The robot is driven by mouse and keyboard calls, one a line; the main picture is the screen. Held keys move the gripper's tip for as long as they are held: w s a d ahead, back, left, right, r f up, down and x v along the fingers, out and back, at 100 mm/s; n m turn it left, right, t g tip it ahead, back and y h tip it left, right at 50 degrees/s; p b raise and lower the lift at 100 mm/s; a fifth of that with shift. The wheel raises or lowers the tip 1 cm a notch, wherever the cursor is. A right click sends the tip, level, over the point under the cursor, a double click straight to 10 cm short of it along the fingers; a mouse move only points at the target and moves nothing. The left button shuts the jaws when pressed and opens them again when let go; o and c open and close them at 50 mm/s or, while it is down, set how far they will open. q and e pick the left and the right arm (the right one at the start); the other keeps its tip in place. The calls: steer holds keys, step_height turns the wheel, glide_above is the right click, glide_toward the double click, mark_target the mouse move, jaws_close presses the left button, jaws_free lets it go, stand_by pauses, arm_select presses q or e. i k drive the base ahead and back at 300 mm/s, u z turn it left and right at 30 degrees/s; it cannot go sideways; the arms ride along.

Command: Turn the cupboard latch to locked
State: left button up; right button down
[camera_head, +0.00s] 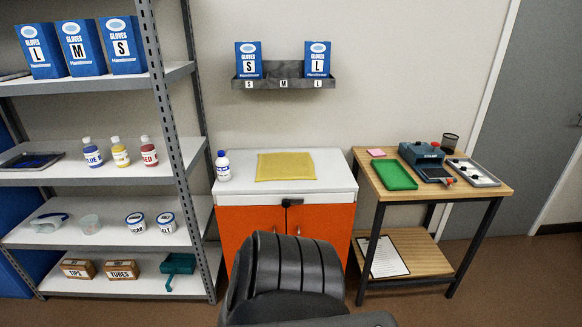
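The cupboard (230,232) has orange doors and a white top, and it stands against the wall in the middle of the head view. A small dark latch (292,202) sits at the top of the doors where they meet, and it looks roughly horizontal. It is too small to tell its exact setting. The doors look closed. Their lower middle part is hidden behind a dark ribbed form at the bottom of the picture. Neither of my grippers is in view.
A yellow mat (286,166) and a white bottle (222,166) are on the cupboard top. A metal shelf rack (176,150) stands close on the left. A wooden table (372,185) with a green tray (394,174) stands close on the right.

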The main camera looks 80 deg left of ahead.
mark_target(286, 202)
steer(key=u, duration=0.7)
steer(key=i, duration=0.95)
steer(key=u, duration=1)
